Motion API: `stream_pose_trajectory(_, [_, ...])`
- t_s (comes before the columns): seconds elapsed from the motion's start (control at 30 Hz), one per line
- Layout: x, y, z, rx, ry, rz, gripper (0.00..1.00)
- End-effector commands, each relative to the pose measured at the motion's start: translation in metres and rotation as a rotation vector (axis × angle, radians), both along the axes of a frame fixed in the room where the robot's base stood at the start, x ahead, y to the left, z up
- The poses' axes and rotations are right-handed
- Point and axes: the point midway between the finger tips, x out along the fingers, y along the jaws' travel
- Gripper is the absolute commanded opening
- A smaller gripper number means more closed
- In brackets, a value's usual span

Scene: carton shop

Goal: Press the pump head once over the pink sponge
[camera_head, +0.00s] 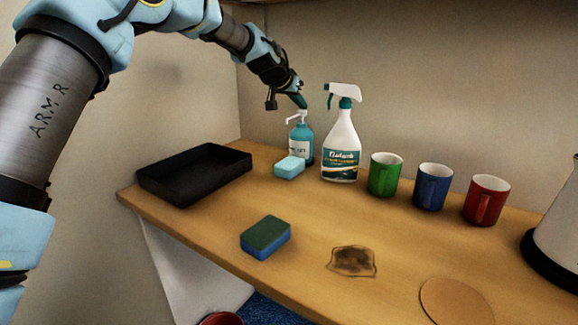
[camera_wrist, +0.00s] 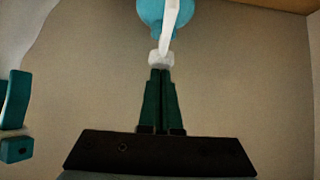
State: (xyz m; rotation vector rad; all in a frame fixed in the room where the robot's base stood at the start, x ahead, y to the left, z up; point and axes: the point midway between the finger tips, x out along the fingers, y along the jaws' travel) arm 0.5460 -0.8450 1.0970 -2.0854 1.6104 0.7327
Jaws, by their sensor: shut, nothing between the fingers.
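The pump bottle (camera_head: 301,139) is teal with a white pump head (camera_head: 298,117), upright at the back of the counter. Its nozzle points left and toward the front. A light blue sponge (camera_head: 289,167) lies just in front of the bottle, below the nozzle; I see no pink sponge. My gripper (camera_head: 302,103) is shut and empty, its tips just above the pump head. In the wrist view, the shut fingertips (camera_wrist: 161,71) meet the white pump head (camera_wrist: 162,56) in the picture; I cannot tell whether they touch. The bottle's teal body (camera_wrist: 150,10) is partly cut off.
A white spray bottle (camera_head: 341,150) stands close right of the pump bottle. Green (camera_head: 385,176), blue (camera_head: 431,188) and red (camera_head: 485,201) mugs stand further right. A black tray (camera_head: 195,176) is at left. A blue-green sponge (camera_head: 265,238), brown stain (camera_head: 352,261) and round coaster (camera_head: 455,302) lie in front.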

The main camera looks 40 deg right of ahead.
Motion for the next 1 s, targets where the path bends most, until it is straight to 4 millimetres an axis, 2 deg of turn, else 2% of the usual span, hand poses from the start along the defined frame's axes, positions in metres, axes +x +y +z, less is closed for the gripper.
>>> stream_pose_trajectory(0.53, [0.0, -0.001, 0.036, -0.004, -0.002, 0.0, 0.0])
stream_pose_trajectory(1.0, [0.0, 0.0, 0.038, -0.004, -0.002, 0.0, 0.0])
